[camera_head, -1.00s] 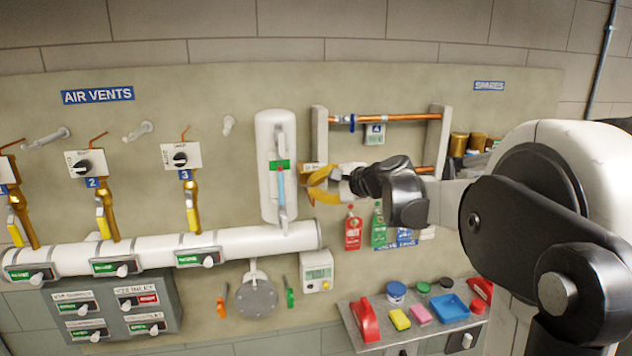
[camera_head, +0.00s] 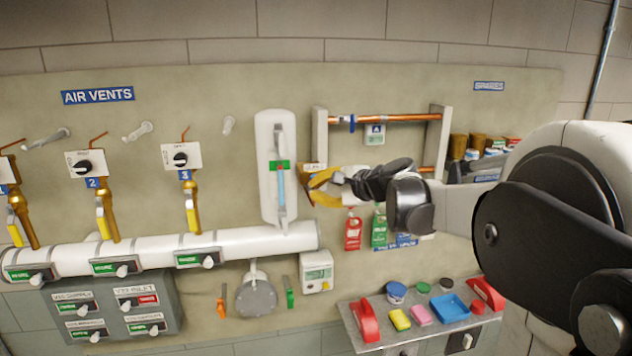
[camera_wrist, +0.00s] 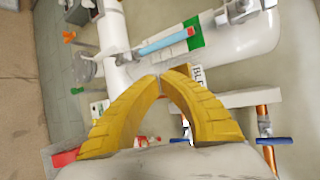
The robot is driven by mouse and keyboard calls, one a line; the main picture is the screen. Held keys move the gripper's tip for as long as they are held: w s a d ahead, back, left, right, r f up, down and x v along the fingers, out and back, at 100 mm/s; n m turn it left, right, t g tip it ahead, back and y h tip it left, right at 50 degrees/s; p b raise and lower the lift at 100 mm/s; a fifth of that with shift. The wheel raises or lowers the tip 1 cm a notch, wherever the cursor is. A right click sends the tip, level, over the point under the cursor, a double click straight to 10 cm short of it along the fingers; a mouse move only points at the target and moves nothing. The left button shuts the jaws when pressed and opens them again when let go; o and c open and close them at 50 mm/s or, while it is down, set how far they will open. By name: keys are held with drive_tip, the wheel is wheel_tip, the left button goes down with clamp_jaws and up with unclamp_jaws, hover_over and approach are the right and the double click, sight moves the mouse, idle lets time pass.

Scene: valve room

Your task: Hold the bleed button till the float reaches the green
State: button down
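The sight gauge (camera_head: 267,195) is a white upright panel with a clear tube, a green band (camera_head: 279,165) and a blue column (camera_head: 281,188) under it. In the wrist view the blue column (camera_wrist: 160,43) ends in a small red float (camera_wrist: 191,32), which appears to overlap the lower part of the green band (camera_wrist: 195,40). My gripper (camera_head: 308,188) is just right of the gauge, its yellow fingers together at the tips in the wrist view (camera_wrist: 160,76). The bleed label (camera_wrist: 197,74) shows beside the fingertips. The button is hidden, so contact cannot be told.
A shelf (camera_head: 375,345) with sponges and a blue tray (camera_head: 449,307) is lower right. A white pipe (camera_head: 245,243) with valves runs left.

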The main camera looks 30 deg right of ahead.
drive_tip(key=s, duration=0.2)
drive_tip(key=s+a, duration=0.1)
drive_tip(key=s, duration=0.1)
drive_tip(key=shift+s+a, duration=0.2)
drive_tip(key=shift+s, duration=0.2)
idle(1.4)
drive_tip(key=s+a+f+n+g+b, duration=0.2)
drive_tip(key=s+a+f+n+b, duration=0.3)
drive_tip(key=f+b, duration=0.5)
drive_tip(key=s+a+f+n+g+b, duration=0.2)
drive_tip(key=s+a+f+b, duration=0.45)
drive_tip(key=f, duration=0.65)
drive_tip(key=s+a+f+n+h+b, duration=0.1)
drive_tip(key=s+f+n+b, duration=0.2)
drive_tip(key=f+b, duration=0.4)
drive_tip(key=s+a+f+n+g+h+b, duration=0.1)
drive_tip(key=s+f+n+b, duration=0.3)
drive_tip(key=f, duration=0.9)
drive_tip(key=s+a+f+n+g+h+b, duration=0.1)
drive_tip(key=s+a+f+n+b, duration=0.2)
drive_tip(key=s+f+b, duration=0.4)
wheel_tip(320, 180, down, 3)
drive_tip(key=b, duration=0.3)
drive_tip(key=shift+a+f+n+h+b, duration=0.15)
drive_tip(key=shift+a+n+h+b, duration=0.15)
drive_tip(key=shift+n+b, duration=0.1)
